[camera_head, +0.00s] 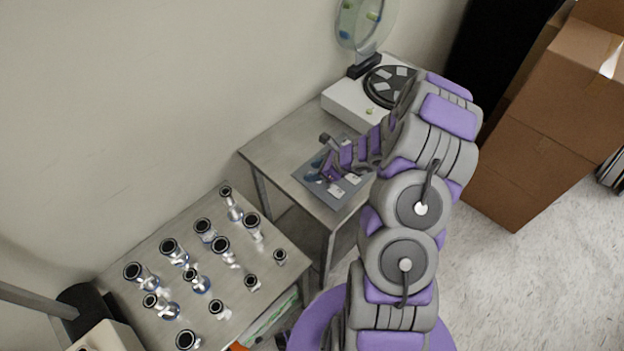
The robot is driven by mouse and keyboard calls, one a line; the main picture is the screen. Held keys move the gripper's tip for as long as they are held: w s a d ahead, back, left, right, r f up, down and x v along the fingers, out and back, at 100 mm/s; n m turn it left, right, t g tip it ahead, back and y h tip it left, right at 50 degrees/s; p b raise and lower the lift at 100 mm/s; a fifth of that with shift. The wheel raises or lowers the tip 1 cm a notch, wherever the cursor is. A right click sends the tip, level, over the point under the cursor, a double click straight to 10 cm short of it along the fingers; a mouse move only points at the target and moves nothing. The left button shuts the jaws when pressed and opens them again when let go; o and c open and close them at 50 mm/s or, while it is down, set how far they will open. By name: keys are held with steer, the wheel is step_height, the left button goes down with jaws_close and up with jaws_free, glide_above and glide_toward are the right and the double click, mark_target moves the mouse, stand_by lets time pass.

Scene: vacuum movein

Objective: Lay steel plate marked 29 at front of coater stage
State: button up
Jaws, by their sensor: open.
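The coater (349,108) is a white box with a round dark stage (379,88) on top and a clear domed cover raised (345,24) behind it. Several light plates lie on the stage. A grey tray (313,191) with a few small plates sits on the steel table in front of the coater. My gripper (328,168) is open over this tray, close to the plates. The number 29 cannot be read on any plate, and my arm hides part of the tray and of the stage.
The steel table (262,152) holds the coater and tray. A second table (130,270) at lower left carries several metal flanged fittings (222,247). Cardboard boxes (520,170) stand at right, with open floor (500,290) in front of them. A wall runs behind the tables.

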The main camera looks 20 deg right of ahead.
steer(key=shift+d+x, duration=0.2)
steer(key=shift+x, duration=0.8)
steer(key=shift+d+f, duration=0.1)
steer(key=shift+f, duration=0.05)
steer(key=shift+d, duration=0.1)
steer(key=shift+d, duration=0.1)
steer(key=shift+a, duration=0.25)
steer(key=c, duration=0.9)
steer(key=shift+d, duration=0.1)
